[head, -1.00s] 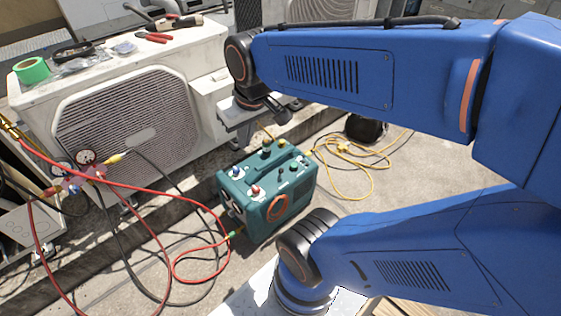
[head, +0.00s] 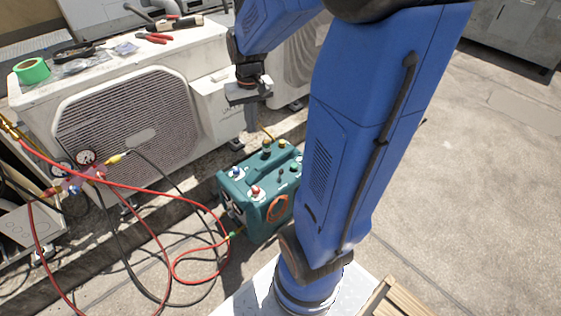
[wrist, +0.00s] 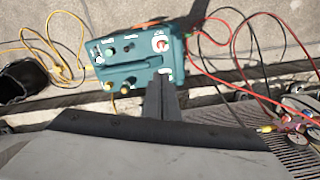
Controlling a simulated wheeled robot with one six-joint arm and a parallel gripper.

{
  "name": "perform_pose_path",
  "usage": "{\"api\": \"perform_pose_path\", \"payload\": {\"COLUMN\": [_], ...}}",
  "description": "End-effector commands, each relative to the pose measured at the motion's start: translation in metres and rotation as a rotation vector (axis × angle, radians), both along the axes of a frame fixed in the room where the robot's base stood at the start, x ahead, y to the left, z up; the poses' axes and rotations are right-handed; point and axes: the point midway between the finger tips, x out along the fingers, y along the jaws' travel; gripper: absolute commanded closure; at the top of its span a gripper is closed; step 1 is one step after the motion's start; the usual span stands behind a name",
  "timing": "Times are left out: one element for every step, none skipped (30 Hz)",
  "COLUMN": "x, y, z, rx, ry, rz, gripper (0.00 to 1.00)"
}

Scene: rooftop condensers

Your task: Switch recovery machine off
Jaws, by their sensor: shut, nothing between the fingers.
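The teal recovery machine (head: 240,205) stands on the concrete in front of the white condenser. Its top panel carries blue, red, yellow and green knobs and small dark controls, and it also shows in the wrist view (wrist: 146,74). There a red knob (wrist: 160,43) sits on a white patch and a small dark control (wrist: 128,48) lies left of it. I cannot tell the switch's position. My gripper (wrist: 166,82) is shut and empty, its fingers overlapping the machine's near edge in the wrist view. In the head view my gripper (head: 250,112) is above and behind the machine, apart from it.
Red and black hoses (head: 172,215) run from the gauge manifold (head: 80,178) on the left across the ground. The condenser (head: 130,125) stands close behind the machine, with tools and green tape (head: 32,70) on top. Open concrete lies to the right.

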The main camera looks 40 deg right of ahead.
Motion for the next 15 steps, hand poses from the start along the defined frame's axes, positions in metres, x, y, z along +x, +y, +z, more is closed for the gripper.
{"api": "perform_pose_path", "payload": {"x": [0.004, 0.007, 0.010, 0.013, 0.015, 0.018, 0.019, 0.021, 0.024, 0.026, 0.028, 0.030, 0.031, 0.032, 0.034], "y": [-0.007, -0.012, -0.017, -0.021, -0.026, -0.031, -0.035, -0.039, -0.045, -0.050, -0.054, -0.060, -0.064, -0.069, -0.074], "z": [-0.008, -0.012, -0.017, -0.021, -0.025, -0.031, -0.036, -0.040, -0.046, -0.051, -0.055, -0.062, -0.067, -0.072, -0.079], "rx": [0.006, 0.011, 0.015, 0.019, 0.022, 0.027, 0.030, 0.034, 0.039, 0.043, 0.046, 0.052, 0.056, 0.060, 0.066], "ry": [0.016, 0.024, 0.034, 0.041, 0.049, 0.059, 0.066, 0.074, 0.083, 0.090, 0.096, 0.108, 0.114, 0.122, 0.131], "rz": [-0.015, -0.023, -0.033, -0.041, -0.049, -0.059, -0.066, -0.074, -0.086, -0.093, -0.100, -0.111, -0.119, -0.126, -0.137], "gripper": [1.00, 1.00, 1.00, 1.00, 1.00, 1.00, 1.00, 1.00, 1.00, 1.00, 1.00, 1.00, 1.00, 1.00, 1.00]}}
